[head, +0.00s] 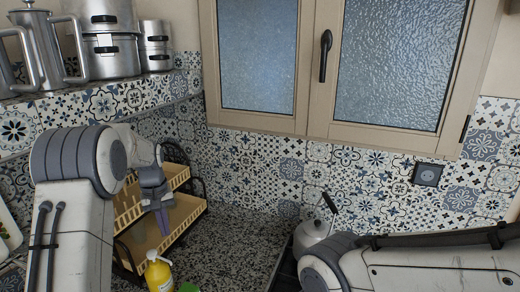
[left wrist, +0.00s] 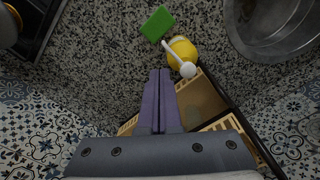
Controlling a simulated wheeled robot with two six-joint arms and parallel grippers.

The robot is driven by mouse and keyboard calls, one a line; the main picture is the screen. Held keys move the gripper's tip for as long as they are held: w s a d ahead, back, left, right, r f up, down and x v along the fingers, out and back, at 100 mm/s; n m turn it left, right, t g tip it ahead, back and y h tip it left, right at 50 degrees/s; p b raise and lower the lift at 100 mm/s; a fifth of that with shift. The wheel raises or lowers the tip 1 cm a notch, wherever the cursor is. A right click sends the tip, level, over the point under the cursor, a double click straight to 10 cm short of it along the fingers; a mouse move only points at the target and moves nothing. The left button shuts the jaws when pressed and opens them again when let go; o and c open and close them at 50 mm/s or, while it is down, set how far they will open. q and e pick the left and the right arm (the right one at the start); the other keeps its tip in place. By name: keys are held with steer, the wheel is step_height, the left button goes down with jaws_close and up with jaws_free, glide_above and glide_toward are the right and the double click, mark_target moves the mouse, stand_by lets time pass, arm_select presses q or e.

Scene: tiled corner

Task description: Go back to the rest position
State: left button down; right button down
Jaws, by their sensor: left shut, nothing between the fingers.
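My left gripper (head: 163,220) hangs in front of the dish rack at the left of the head view, fingers pointing down. In the left wrist view its two purple fingers (left wrist: 160,75) lie together with nothing between them. My right arm comes in from the right in the head view, but its gripper is not in view. The dish rack (head: 184,212) is cream and black with two tiers. It also shows partly in the left wrist view (left wrist: 200,100), beside and beyond the fingers.
A yellow soap bottle (head: 158,275) stands before the rack; a green sponge (left wrist: 157,24) lies beside it. A metal sink or bowl (left wrist: 270,45) is close by. A kettle (head: 312,232) stands near my right arm. Metal pots (head: 112,55) fill the shelf. Speckled counter (head: 225,240) is clear mid-view.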

arm_select(q)
steer(key=s+d+m+b, duration=0.35)
steer(key=s+d, duration=0.45)
steer(key=d, duration=0.3)
steer(key=s+d+m+b, duration=0.2)
steer(key=s+d+m, duration=0.2)
steer(key=s+d, duration=0.5)
steer(key=s+d+f+m+b, duration=0.2)
steer(key=s+f+m, duration=0.1)
steer(key=s, duration=0.5)
steer(key=s+d+f+m+b, duration=0.2)
steer(key=s+d+f+m, duration=0.1)
steer(key=s, duration=0.6)
steer(key=shift+d+f+h, duration=0.15)
steer(key=shift+d+h, duration=0.1)
steer(key=shift+h, duration=0.15)
steer(key=shift+w, duration=0.1)
